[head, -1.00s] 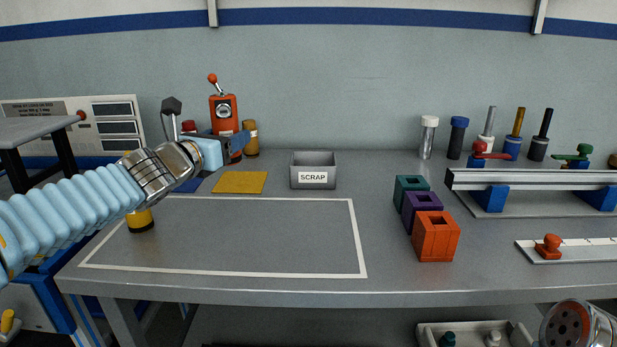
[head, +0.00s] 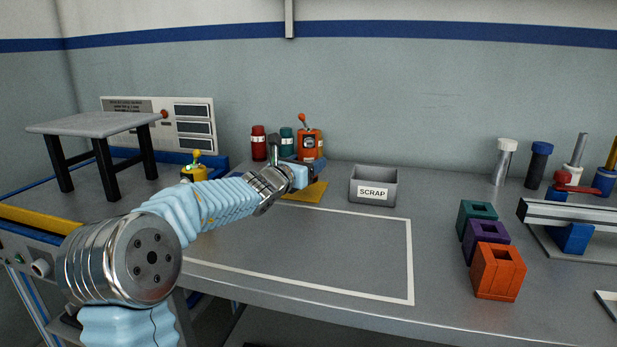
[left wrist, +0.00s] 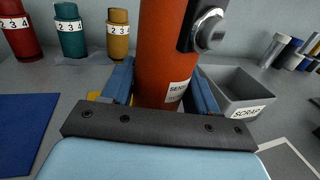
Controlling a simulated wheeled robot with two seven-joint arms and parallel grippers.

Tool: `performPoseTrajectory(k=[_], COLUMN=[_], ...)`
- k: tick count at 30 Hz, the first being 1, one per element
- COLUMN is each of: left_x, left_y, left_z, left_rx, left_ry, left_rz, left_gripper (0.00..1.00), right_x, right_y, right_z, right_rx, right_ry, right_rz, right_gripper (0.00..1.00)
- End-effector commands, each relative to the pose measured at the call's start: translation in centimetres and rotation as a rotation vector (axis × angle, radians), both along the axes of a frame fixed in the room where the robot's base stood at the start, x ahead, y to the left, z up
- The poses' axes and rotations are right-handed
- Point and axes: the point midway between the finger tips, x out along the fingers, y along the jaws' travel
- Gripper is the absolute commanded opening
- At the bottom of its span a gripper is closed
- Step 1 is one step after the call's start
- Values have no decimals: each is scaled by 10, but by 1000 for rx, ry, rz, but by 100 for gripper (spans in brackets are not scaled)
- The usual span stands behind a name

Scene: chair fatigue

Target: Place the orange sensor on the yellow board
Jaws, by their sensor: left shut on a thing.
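The orange sensor (head: 310,146) is an upright cylinder with a red-knobbed lever on top. My left gripper (head: 311,167) is shut on its lower part. In the left wrist view the sensor (left wrist: 163,50) stands between the two blue fingers of the left gripper (left wrist: 163,88), with a label facing me. The yellow board (head: 306,190) lies flat on the bench below the gripper, partly covered by my arm. I cannot tell whether the sensor's base touches it. My right gripper is not in view.
A grey SCRAP bin (head: 373,188) stands right of the board. Teal, purple and orange blocks (head: 499,272) stand further right. A small grey table (head: 92,125) is at left. The white-outlined bench area (head: 330,250) looks clear.

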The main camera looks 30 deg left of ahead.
Motion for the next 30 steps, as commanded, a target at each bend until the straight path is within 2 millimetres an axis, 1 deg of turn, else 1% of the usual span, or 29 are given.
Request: performPoseTrajectory(k=[2, 4, 7, 9, 15, 20, 21, 26, 30], left_x=[7, 7, 7, 6, 6, 6, 6, 6, 6], left_y=[2, 2, 1, 2, 2, 1, 1, 1, 1], left_z=[-10, -24, -36, -39, -38, -42, -42, -41, -41], left_rx=[-3, -3, -2, -1, -1, -1, -1, -1, -1], left_ry=[3, 3, 1, 1, 0, 0, 1, 1, 1], left_rz=[1, -1, -1, 0, 0, 0, 0, 0, 0], left_gripper=[25, 25, 25, 25, 25, 25, 61, 85, 85], right_x=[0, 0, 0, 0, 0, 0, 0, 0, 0], right_y=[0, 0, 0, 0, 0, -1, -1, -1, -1], right_z=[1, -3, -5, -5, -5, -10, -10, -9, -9], right_rx=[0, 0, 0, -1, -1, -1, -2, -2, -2], right_ry=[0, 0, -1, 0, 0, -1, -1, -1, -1], right_rz=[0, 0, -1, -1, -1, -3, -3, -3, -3], right_gripper=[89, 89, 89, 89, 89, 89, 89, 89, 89])
